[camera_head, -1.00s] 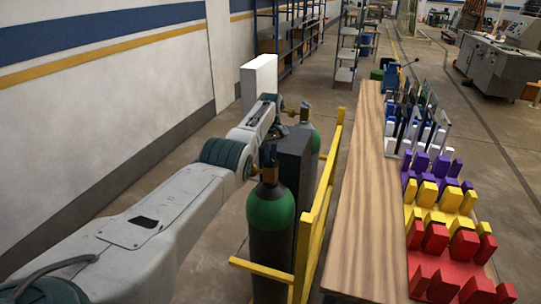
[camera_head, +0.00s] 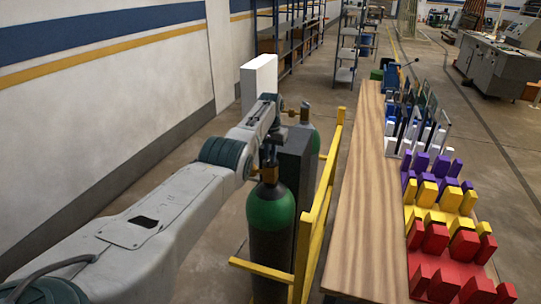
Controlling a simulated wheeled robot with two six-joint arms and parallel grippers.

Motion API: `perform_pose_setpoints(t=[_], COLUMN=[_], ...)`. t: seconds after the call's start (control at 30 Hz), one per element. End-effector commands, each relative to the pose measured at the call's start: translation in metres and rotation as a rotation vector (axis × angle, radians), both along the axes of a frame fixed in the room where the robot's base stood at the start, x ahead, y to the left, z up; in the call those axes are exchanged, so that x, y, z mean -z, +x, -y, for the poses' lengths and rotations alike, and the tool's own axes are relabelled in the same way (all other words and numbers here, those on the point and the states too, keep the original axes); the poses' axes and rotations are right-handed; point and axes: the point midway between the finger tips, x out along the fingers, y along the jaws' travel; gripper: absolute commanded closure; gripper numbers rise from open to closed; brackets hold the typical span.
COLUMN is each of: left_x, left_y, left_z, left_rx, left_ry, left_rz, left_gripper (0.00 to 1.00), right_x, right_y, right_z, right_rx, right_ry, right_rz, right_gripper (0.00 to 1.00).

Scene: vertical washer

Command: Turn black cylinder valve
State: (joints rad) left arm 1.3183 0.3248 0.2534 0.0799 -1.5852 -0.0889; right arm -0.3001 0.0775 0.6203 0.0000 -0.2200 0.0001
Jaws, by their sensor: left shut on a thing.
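The nearer gas cylinder (camera_head: 270,245) stands upright, with a dark body and a green shoulder. Its brass valve (camera_head: 268,174) is on top. My left gripper (camera_head: 269,157) is over the top of this valve and is shut on it. The fingers and the wrist hide most of the valve's knob, so how far it is turned cannot be told. A second cylinder with a green shoulder (camera_head: 315,140) stands behind, with its own brass valve (camera_head: 304,111). My right gripper is out of view.
A dark block (camera_head: 295,152) stands between the cylinders. A yellow rail frame (camera_head: 318,215) runs along their right side. A wooden table (camera_head: 358,200) with colored blocks and racks is further right. A white wall (camera_head: 100,110) is on the left.

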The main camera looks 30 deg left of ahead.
Motion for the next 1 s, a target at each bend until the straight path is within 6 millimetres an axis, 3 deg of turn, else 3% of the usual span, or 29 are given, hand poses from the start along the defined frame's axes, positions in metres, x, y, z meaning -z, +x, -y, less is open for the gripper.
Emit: perform_pose_setpoints(t=[0.6, 1.0], left_x=[-0.0022, -0.0025], left_y=[0.0009, 0.0011], left_z=[-0.0006, -0.0007], left_rx=[0.556, 0.753], left_ry=[0.001, 0.002], left_rz=[0.004, 0.005], left_gripper=[1.0, 1.0], right_x=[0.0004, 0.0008], right_y=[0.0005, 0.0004], right_z=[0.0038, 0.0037], right_rx=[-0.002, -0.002], right_ry=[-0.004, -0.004], right_rz=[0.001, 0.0], right_gripper=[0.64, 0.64])
